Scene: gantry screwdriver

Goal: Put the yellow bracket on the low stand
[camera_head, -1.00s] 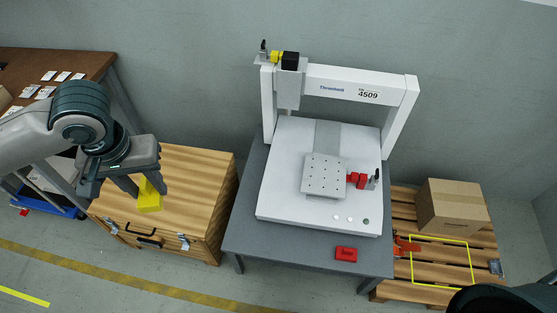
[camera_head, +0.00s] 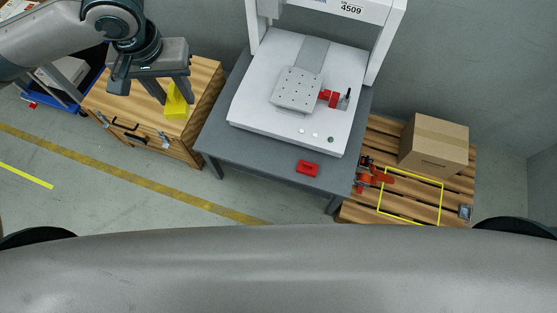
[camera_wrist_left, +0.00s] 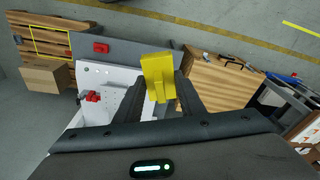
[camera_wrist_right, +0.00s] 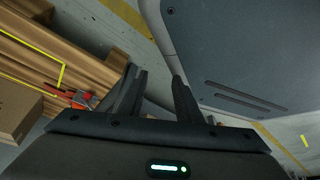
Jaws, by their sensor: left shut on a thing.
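The yellow bracket (camera_head: 176,102) is held between the fingers of my left gripper (camera_head: 174,94), above the wooden chest at the left. The left wrist view also shows the bracket (camera_wrist_left: 158,72) at the fingertips. A low slatted wooden pallet (camera_head: 352,213) with a yellow outlined rectangle (camera_head: 411,196) lies at the right; I take it for the low stand. The area inside the outline looks bare. My right gripper (camera_wrist_right: 158,76) shows only in its own wrist view, with its fingers apart and nothing between them.
A cardboard box (camera_head: 434,145) and an orange-red fixture (camera_head: 372,175) sit on the pallet beside the outline. The grey table (camera_head: 240,147) with the white gantry machine stands between chest (camera_head: 207,82) and pallet. A red block (camera_head: 307,168) lies at its front edge.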

